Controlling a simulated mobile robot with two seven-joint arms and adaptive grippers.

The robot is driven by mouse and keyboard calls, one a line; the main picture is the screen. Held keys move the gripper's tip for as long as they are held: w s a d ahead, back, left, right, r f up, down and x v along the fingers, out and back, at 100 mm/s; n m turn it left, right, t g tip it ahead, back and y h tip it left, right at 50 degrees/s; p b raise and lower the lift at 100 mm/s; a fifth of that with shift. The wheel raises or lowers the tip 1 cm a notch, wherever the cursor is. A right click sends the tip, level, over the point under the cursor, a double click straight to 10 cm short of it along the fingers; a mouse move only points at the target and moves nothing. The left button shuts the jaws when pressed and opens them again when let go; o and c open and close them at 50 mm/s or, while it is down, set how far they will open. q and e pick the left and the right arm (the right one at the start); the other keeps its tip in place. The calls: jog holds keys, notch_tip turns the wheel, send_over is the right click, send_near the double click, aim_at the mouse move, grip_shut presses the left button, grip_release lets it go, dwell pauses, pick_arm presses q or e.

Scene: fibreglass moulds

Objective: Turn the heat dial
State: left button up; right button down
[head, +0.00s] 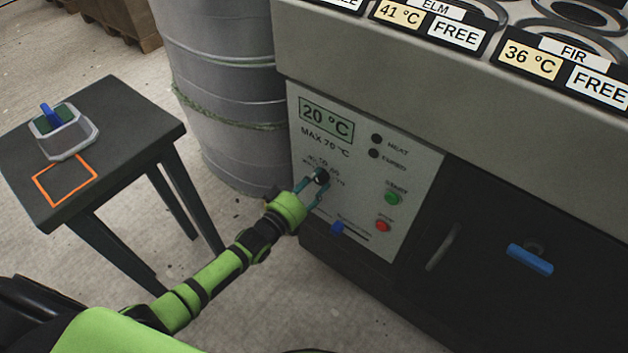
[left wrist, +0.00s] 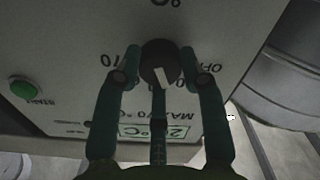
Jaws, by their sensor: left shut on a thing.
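The heat dial (head: 321,177) is a small black knob on the light control panel (head: 412,170) in the head view. My left gripper (head: 313,188) reaches it from the lower left and is shut on it. In the left wrist view the dial (left wrist: 158,62) shows a white pointer mark and sits between the fingers of my left gripper (left wrist: 160,80). Some of the scale print around the dial is hidden by the fingers. The display (head: 326,120) above reads 20 °C, with "MAX 70 °C" printed below it. My right gripper is not in view.
A grey drum (head: 222,90) stands left of the panel. A dark table (head: 115,120) carries a grey container (head: 66,140). A blue handle (head: 530,259) is at the right.

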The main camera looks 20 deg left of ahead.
pick_arm(q)
jog(key=shift+r+m, duration=0.1)
jog(key=shift+m, duration=0.9)
jog(key=m, duration=0.3)
jog(key=shift+m+p, duration=0.3)
jog(key=shift+m, duration=0.1)
jog(key=m, duration=0.3)
jog(key=shift+m, duration=1.7)
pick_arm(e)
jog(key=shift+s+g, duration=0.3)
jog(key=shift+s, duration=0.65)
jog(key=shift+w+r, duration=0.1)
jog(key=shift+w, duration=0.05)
pick_arm(q)
jog(key=o, duration=1.2)
jog(key=shift+c, duration=0.2)
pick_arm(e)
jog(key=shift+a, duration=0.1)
